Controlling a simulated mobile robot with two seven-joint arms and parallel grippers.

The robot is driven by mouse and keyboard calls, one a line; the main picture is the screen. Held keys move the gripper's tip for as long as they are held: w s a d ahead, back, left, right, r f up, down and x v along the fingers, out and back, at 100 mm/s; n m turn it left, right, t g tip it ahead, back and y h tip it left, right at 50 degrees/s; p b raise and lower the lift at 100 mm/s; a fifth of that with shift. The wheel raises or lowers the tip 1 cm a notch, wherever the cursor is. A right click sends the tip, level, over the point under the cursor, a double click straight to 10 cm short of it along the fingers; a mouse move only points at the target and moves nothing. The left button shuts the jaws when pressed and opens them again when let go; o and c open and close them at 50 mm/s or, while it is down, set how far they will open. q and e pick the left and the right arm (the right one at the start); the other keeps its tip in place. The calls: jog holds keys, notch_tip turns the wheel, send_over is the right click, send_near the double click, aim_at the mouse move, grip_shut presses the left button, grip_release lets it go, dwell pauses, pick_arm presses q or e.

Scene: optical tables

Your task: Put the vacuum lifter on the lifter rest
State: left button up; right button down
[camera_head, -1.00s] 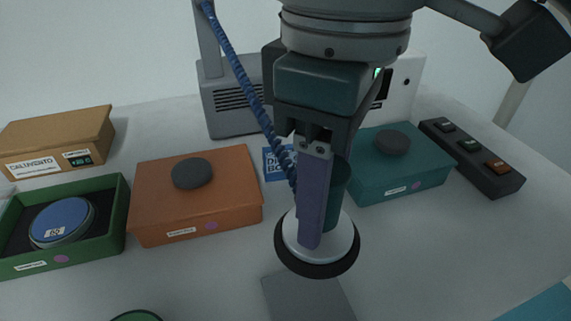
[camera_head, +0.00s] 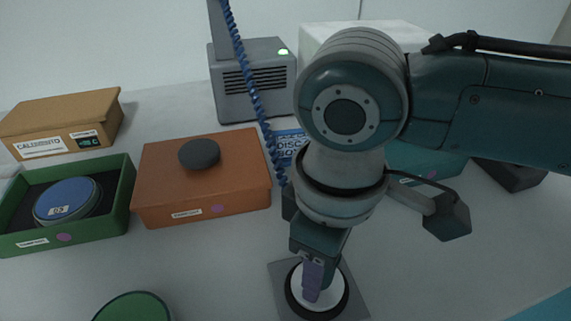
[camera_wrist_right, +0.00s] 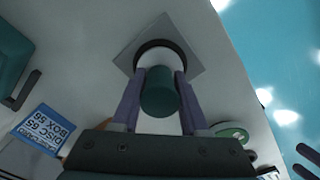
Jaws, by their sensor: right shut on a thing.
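The vacuum lifter (camera_head: 327,299) is a white disc with a black rim and a dark green grip, which shows in the right wrist view (camera_wrist_right: 160,92). My right gripper (camera_head: 311,296) is shut on that grip, one purple finger on each side, pointing down. The lifter rest (camera_head: 356,294) is a grey square plate on the table; it also shows in the right wrist view (camera_wrist_right: 196,66). The lifter is over the middle of the plate, at or very near its surface; I cannot tell whether it touches. Dark finger-like shapes at the wrist view's lower right may be my left gripper (camera_wrist_right: 307,160).
An orange box (camera_head: 202,190) and an open green box (camera_head: 105,208) with a blue disc (camera_head: 67,199) stand left. A green round thing (camera_head: 132,308) lies at front.

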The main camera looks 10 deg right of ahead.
jog(key=shift+f, duration=0.1)
jog(key=shift+c, duration=2.1)
grip_release()
notch_tip(320, 180, up, 12)
jog(key=shift+r+p, duration=0.15)
jog(key=shift+p, duration=1)
jog(key=s+a+f+m+t+y, duration=0.2)
jog(key=s+a+f+y, duration=0.1)
jog(key=s+a+y, duration=0.15)
jog(key=s+d+f+m+h, duration=0.1)
jog(key=s+d+m+h, duration=0.1)
jog(key=s+d, duration=0.2)
jog(key=s+d+f+m+t+h, duration=0.1)
jog(key=s+d+f+m+h, duration=0.1)
jog(key=d, duration=0.8)
jog(key=shift+s+m+t, duration=0.3)
jog(key=shift+s+m, duration=0.4)
jog(key=shift+s, duration=0.15)
